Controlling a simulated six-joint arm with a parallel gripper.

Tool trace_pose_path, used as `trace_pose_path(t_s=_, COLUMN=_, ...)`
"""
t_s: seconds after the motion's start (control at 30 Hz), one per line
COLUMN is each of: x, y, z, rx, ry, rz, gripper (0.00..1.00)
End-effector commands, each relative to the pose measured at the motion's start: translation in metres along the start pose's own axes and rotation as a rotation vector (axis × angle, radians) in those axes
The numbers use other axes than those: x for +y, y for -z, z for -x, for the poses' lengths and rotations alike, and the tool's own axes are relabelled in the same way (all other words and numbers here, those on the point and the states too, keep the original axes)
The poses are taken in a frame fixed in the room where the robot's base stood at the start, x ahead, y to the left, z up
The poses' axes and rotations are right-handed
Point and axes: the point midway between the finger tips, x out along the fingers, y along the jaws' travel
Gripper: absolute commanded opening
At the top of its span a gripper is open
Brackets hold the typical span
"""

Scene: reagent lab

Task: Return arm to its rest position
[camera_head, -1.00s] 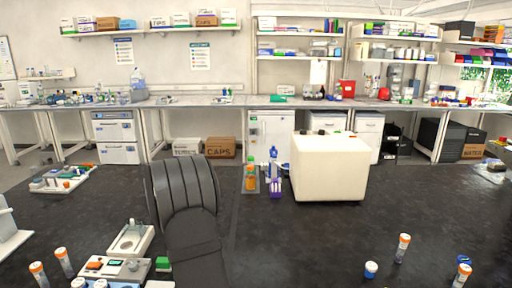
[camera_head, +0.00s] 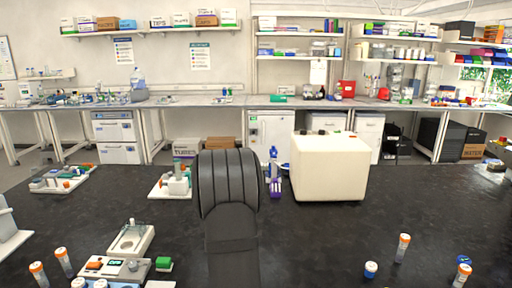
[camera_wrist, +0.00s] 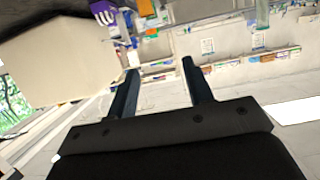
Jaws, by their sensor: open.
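My gripper (camera_wrist: 158,75) shows in the wrist view with its two dark fingers apart and nothing between them. It points out over the room, with the back wall and shelves beyond the fingers. In the head view my dark arm stands upright in the middle of the black bench and hides the gripper. The arm is just left of the cream box (camera_head: 330,166). The same cream box (camera_wrist: 58,62) fills the upper left of the wrist view.
A white tray with small items (camera_head: 172,188) sits left of my arm. Orange-capped vials (camera_head: 402,247) stand at the front right. The bench centre-right is clear.

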Motion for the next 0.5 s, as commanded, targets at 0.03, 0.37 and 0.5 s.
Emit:
trace_pose_path(t_s=0.03, x=0.011, y=0.000, z=0.000, rx=0.000, ry=-0.015, rz=-0.005, gripper=0.47)
trace_pose_path(t_s=0.37, x=0.059, y=0.000, z=0.001, rx=0.000, ry=-0.081, rz=-0.026, gripper=0.47)
trace_pose_path(t_s=0.5, x=0.067, y=-0.001, z=0.002, rx=0.000, ry=-0.092, rz=-0.029, gripper=0.47)
